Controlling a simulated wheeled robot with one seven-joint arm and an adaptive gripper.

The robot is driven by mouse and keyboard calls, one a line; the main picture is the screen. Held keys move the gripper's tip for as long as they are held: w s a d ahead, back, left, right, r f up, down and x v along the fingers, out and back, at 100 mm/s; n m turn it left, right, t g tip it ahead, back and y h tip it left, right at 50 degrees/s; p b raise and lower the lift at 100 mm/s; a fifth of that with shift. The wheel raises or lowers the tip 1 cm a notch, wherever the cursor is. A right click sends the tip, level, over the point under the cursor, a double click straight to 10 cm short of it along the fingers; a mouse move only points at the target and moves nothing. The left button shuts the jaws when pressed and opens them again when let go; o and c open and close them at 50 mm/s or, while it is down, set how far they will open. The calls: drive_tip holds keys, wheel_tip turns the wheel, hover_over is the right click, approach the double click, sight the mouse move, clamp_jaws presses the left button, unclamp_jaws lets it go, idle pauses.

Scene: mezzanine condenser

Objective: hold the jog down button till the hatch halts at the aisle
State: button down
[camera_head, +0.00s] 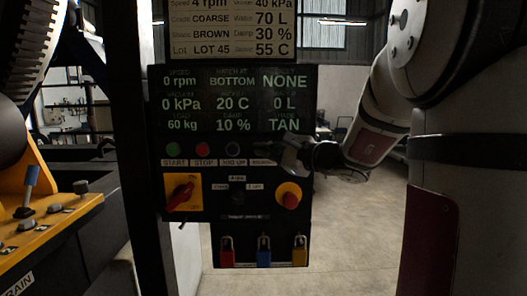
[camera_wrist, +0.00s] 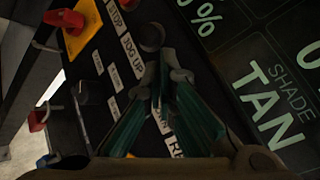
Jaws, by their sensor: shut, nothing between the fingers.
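The control panel (camera_head: 312,100) stands ahead in the head view. Its readout (camera_head: 232,82) shows 0 rpm, "BOTTOM" under a hatch heading, and NONE. The jog up button (camera_head: 232,150) is dark and sits right of the red stop button (camera_head: 203,149); it also shows in the wrist view (camera_wrist: 151,37). My gripper (camera_head: 288,156) is at the right end of this button row. In the wrist view its fingers (camera_wrist: 165,76) are together and empty, close to the panel just past the jog up button. The jog down button is hidden behind the fingers; I cannot tell whether they touch it.
Below the row are a red rotary switch (camera_head: 182,194), a small dark selector (camera_head: 237,196) and a red knob (camera_head: 289,195) on yellow. Several padlocks (camera_head: 264,250) hang lower. A yellow console (camera_head: 50,225) with levers stands at left. The floor (camera_head: 350,240) at right is clear.

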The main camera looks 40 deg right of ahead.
drive_tip(key=s+a, duration=0.1)
drive_tip(key=s, duration=0.1)
drive_tip(key=s+a, duration=0.1)
drive_tip(key=s, duration=0.1)
drive_tip(key=shift+a+p, duration=0.35)
drive_tip(key=shift+a, duration=0.05)
idle(0.5)
drive_tip(key=s+a+f+n+g+y, duration=0.1)
drive_tip(key=s+a+f+n+g, duration=0.2)
drive_tip(key=a, duration=0.4)
drive_tip(key=s+a+f+n+g+y, duration=0.1)
drive_tip(key=s+a+n+g, duration=0.25)
drive_tip(key=a, duration=0.35)
drive_tip(key=s+a+f+n+g+y, duration=0.1)
drive_tip(key=s+a+f+n+g, duration=0.15)
drive_tip(key=a+n, duration=0.35)
drive_tip(key=s+a+f+n+g+h, duration=0.1)
drive_tip(key=s+a+f+n, duration=0.1)
drive_tip(key=s, duration=0.2)
drive_tip(key=s+a+f+n+g+h, duration=0.1)
drive_tip(key=s+a+f+n+g, duration=0.15)
drive_tip(key=s, duration=0.25)
drive_tip(key=s+d+n+t+h, duration=0.1)
drive_tip(key=s+d+n+h, duration=0.3)
drive_tip(key=s+d+n, duration=0.1)
drive_tip(key=shift+s+d+n+h, duration=0.35)
drive_tip(key=shift+s+n, duration=0.2)
drive_tip(key=shift+n, duration=0.35)
